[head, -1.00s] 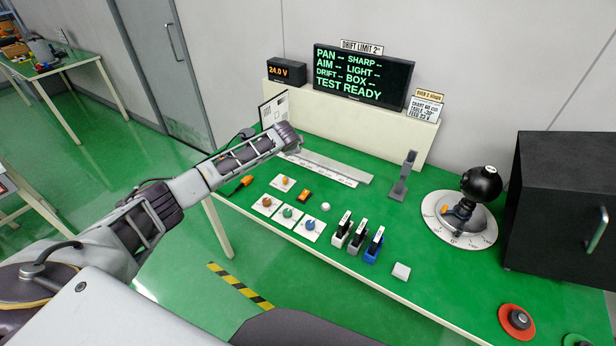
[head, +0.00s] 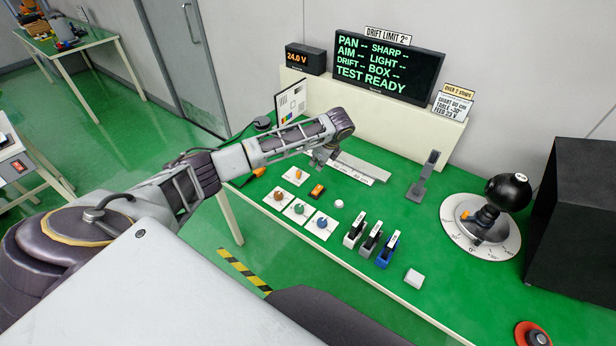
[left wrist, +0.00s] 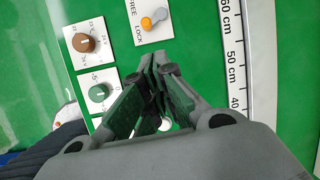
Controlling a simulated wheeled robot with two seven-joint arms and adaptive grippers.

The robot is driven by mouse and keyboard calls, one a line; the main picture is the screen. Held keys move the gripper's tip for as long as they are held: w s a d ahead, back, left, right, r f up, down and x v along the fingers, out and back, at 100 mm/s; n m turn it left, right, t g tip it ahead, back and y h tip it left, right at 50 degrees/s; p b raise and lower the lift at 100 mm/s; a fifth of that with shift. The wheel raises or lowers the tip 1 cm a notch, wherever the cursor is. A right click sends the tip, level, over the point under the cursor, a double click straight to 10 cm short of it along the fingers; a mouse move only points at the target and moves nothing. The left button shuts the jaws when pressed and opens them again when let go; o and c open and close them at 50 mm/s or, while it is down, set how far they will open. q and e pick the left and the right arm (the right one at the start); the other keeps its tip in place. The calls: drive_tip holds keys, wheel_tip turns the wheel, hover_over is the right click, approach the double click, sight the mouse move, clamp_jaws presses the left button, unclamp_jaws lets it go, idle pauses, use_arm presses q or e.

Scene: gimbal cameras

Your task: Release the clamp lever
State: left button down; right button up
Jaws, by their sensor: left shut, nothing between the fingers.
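A small lever with an orange knob and a grey end (left wrist: 152,19) sits on a white plate marked FREE and LOCK in the left wrist view. I cannot tell which mark it is set to. In the head view, a white plate with an orange lever (head: 297,175) lies on the green table, left of the ruler. My left gripper (head: 319,158) hangs from the wrist over the table, behind and right of that plate. In the left wrist view its fingers (left wrist: 163,62) are shut and empty, with their tips just below the lever plate and apart from it. My right gripper is out of view.
A brown knob (left wrist: 84,43) and a green knob (left wrist: 98,92) stand left of the fingers. A ruler (left wrist: 235,60) lies to the right.

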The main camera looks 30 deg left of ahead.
sight(299, 172)
use_arm(q)
drive_tip(key=shift+s+a+m+g, duration=0.3)
drive_tip(key=shift+s+m, duration=0.2)
drive_tip(key=shift+m, duration=0.4)
drive_tip(key=shift+f, duration=0.1)
drive_tip(key=shift+x, duration=4.9)
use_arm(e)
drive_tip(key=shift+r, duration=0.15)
use_arm(q)
drive_tip(key=shift+a, duration=0.15)
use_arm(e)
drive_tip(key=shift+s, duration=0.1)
